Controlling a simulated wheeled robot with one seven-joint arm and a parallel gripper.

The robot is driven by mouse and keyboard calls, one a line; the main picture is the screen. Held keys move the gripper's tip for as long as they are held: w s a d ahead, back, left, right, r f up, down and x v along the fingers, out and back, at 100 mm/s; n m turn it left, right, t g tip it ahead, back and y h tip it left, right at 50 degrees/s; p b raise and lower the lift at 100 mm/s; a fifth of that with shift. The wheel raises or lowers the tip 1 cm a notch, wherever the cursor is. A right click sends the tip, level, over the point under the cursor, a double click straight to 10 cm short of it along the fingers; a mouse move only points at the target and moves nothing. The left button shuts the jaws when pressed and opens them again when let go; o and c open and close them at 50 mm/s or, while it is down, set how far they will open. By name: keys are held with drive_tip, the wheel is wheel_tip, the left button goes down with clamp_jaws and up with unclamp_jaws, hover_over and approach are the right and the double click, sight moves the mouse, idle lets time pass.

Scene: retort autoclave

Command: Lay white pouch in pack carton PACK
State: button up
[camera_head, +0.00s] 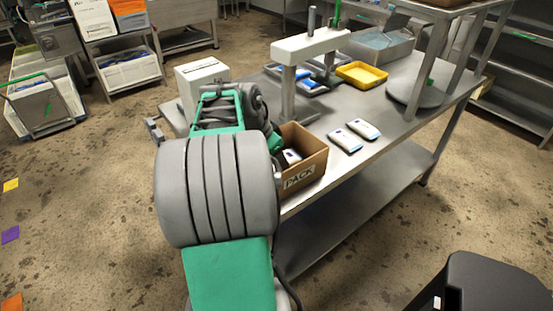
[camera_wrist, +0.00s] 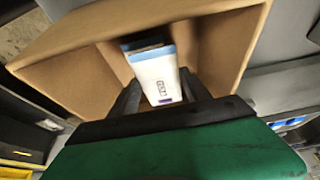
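The cardboard pack carton PACK (camera_head: 301,177) stands open on the near end of the steel table, and its inner wall fills much of the wrist view (camera_wrist: 75,78). A white pouch with blue ends (camera_wrist: 157,78) is inside the carton's opening, standing on edge between the fingers of my gripper (camera_wrist: 160,88). The fingers lie along both its sides and appear shut on it. In the head view, part of the white pouch (camera_head: 292,156) shows inside the carton, while my arm hides the gripper. Whether the pouch touches the carton floor is unclear.
Two more white pouches (camera_head: 345,140) (camera_head: 364,129) lie on the steel table (camera_head: 335,170) right of the carton. A yellow tray (camera_head: 362,75), blue trays and a grey stand (camera_head: 288,95) are behind. A white box (camera_head: 202,77) is at the left.

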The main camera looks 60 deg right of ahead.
drive_tip(key=o, duration=0.4)
drive_tip(key=shift+r+p, duration=0.35)
drive_tip(key=shift+r, duration=0.3)
drive_tip(key=p+v, duration=0.1)
drive_tip(key=v, duration=1)
drive_tip(key=w+a+f+n+t, duration=0.3)
drive_tip(key=w+a+n, duration=0.75)
drive_tip(key=a, duration=0.45)
drive_tip(key=a+f+n+y, duration=0.1)
drive_tip(key=a+n, duration=0.3)
drive_tip(key=a, duration=0.4)
drive_tip(key=a+f+n+t+y, duration=0.1)
drive_tip(key=a+f+n, duration=0.3)
drive_tip(key=a, duration=0.4)
drive_tip(key=a+f+n+t+y, duration=0.1)
drive_tip(key=a+f+n+y, duration=0.1)
drive_tip(key=a+n, duration=0.3)
drive_tip(key=a, duration=0.4)
drive_tip(key=shift+f, duration=0.4)
